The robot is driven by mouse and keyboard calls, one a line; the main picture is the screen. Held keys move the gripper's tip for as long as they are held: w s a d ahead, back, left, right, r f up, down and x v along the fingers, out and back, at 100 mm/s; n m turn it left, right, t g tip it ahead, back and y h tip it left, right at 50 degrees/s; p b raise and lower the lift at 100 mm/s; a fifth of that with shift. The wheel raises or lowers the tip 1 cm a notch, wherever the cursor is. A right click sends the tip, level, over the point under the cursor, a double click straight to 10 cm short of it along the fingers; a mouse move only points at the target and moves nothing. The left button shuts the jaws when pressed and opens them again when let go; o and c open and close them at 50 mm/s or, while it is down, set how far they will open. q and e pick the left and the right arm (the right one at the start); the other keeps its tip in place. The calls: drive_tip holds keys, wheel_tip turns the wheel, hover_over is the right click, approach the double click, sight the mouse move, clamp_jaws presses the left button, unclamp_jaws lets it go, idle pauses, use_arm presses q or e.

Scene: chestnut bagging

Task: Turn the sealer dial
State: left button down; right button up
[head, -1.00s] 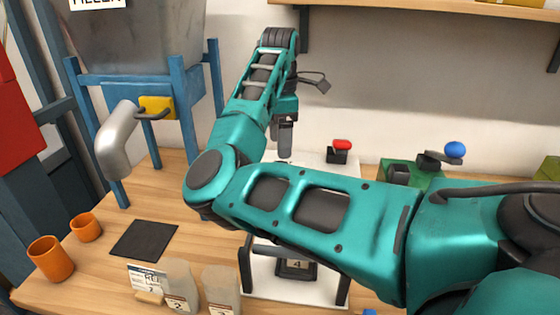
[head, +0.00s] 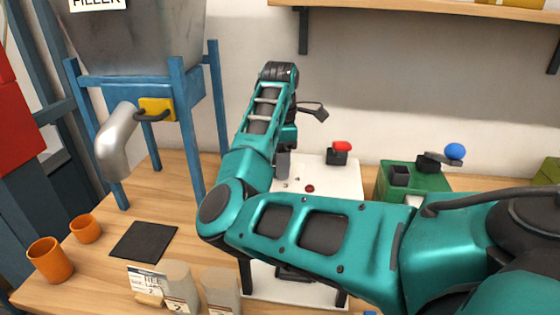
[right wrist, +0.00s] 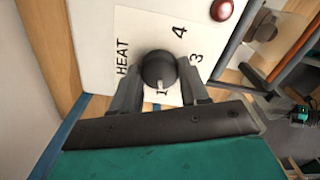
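The sealer (head: 335,180) is a white panel on the table, partly covered by my right arm in the head view. Its dial (right wrist: 159,69) is a round black knob on a white label with HEAT and the numbers 1, 3 and 4. A pale mark on the knob's lower edge lies by the 1. My right gripper (right wrist: 160,73) has its fingers on either side of the dial; they look apart, and firm contact is not clear. It also shows pointing down over the sealer in the head view (head: 283,165). My left gripper is not in view.
A red round button (right wrist: 222,10) sits near the dial. A red-topped lever (head: 342,146) and a green box (head: 430,182) with a blue knob stand behind and right. The filler (head: 140,85), orange cups (head: 50,260), a dark mat (head: 143,241) and labelled bags (head: 180,290) are left.

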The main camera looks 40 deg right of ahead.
drive_tip(key=c, duration=0.5)
drive_tip(key=shift+c, duration=0.2)
